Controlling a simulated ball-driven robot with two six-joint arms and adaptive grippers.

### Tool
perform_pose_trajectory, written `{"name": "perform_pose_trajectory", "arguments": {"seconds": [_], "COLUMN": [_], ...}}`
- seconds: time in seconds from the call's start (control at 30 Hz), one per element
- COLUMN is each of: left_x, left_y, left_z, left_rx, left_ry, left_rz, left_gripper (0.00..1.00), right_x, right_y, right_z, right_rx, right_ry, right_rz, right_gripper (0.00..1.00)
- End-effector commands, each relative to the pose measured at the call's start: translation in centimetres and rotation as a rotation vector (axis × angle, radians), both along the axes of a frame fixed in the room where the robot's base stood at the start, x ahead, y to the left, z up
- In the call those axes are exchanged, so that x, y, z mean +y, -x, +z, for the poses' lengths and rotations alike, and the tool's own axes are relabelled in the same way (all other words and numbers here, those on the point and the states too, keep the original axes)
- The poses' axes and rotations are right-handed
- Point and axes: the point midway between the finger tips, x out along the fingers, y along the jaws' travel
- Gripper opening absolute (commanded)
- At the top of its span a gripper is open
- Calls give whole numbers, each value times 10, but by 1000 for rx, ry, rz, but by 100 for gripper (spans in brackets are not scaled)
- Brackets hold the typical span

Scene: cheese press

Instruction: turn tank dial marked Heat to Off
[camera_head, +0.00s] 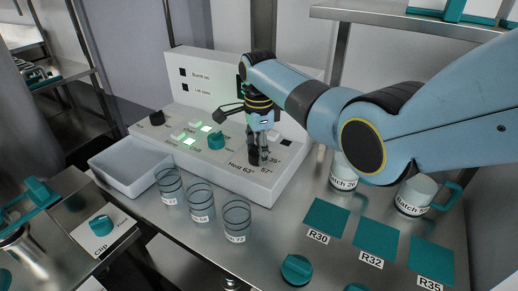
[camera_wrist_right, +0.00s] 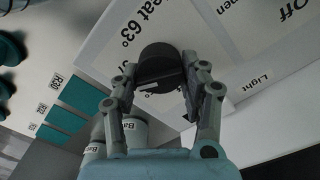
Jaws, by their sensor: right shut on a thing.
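The tank dial is a round black knob (camera_wrist_right: 158,62) on the sloped face of a white control box (camera_head: 215,172). The label "Heat 63°" (camera_wrist_right: 150,20) is printed beside it, and "57°" and "35°" show around it in the head view. My right gripper (camera_wrist_right: 160,80) is shut on the dial, with a finger on either side of it. In the head view the right gripper (camera_head: 257,158) comes down onto the box's right part and hides most of the dial. I cannot tell which mark the dial points to. My left gripper is not in view.
Other controls on the box are a teal knob (camera_head: 216,140), a black knob (camera_head: 157,118) and lit green buttons. A white tray (camera_head: 125,178) and several clear beakers (camera_head: 200,200) stand in front. White jugs (camera_head: 415,195) and teal mats (camera_head: 326,217) are at right.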

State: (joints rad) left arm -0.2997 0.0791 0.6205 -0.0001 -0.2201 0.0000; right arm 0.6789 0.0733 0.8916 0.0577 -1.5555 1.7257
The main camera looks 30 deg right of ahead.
Motion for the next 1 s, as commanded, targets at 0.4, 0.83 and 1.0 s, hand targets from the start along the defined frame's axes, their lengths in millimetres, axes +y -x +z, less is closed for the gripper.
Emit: {"name": "perform_pose_trajectory", "arguments": {"seconds": [0.4,0.83,1.0], "left_x": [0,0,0], "left_y": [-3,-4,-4], "left_z": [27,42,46], "left_rx": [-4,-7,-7], "left_ry": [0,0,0], "left_rz": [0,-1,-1], "left_gripper": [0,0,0], "right_x": [0,1,1], "right_y": [-2,-3,-4], "right_z": [3,2,2], "right_rx": [1,0,0], "right_ry": [-1,-1,-1], "right_rz": [318,727,889], "right_gripper": [12,12,12]}}
